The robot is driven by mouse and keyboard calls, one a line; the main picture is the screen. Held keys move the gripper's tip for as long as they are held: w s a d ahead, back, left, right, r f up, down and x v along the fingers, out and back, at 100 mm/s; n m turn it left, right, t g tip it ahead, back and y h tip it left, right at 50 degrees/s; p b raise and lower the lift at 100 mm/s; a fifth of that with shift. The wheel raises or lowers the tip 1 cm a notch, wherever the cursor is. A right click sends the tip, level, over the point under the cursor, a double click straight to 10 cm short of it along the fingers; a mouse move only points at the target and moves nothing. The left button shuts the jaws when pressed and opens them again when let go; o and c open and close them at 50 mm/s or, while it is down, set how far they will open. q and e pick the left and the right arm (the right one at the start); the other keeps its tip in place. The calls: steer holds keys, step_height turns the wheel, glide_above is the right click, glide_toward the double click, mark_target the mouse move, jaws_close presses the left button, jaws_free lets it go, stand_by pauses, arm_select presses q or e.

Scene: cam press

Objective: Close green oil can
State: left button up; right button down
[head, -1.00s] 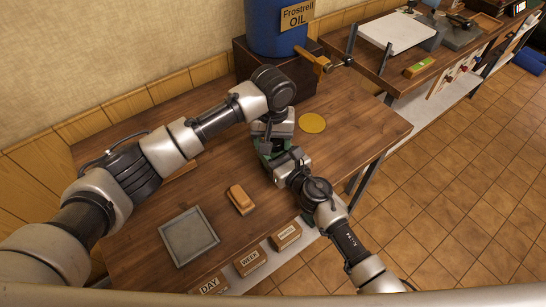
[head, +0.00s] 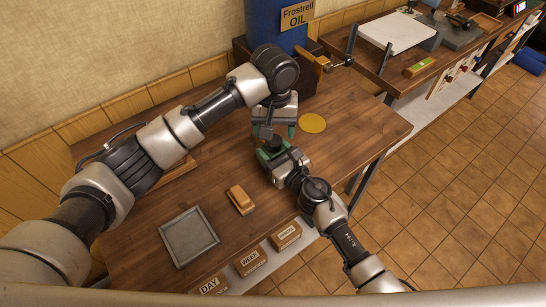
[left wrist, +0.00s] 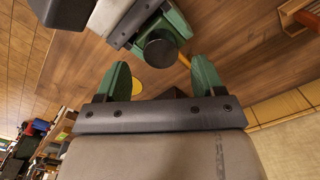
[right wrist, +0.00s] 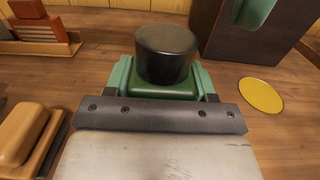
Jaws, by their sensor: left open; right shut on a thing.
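The green oil can (right wrist: 165,92) stands on the wooden table, with a round black cap (right wrist: 167,55) on its top. My right gripper (right wrist: 165,78) is shut on the can's body from the near side. In the left wrist view the black cap (left wrist: 160,48) shows beyond the fingertips of my left gripper (left wrist: 162,68), and green of the can shows around it. My left gripper (head: 275,132) is open and empty, with clear space between its fingers and the cap. In the head view the can (head: 267,154) is partly hidden by my grippers.
A yellow disc (head: 312,123) lies right of the can. A blue oil barrel (head: 272,30) with a brass tap (head: 325,62) stands on a dark box behind. An orange-brown block (head: 240,199) and a grey tray (head: 189,237) lie nearer. The right side of the table is clear.

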mark_target(273, 141)
arm_select(q)
steer(key=shift+c, duration=0.4)
step_height(273, 141, up, 4)
steer(key=n, duration=0.3)
steer(key=shift+f, duration=0.25)
steer(key=shift+f, duration=0.1)
steer(key=shift+f, duration=3.95)
steer(key=shift+c, duration=0.2)
steer(key=c, duration=0.9)
steer(key=m, duration=0.3)
steer(key=shift+a, duration=0.1)
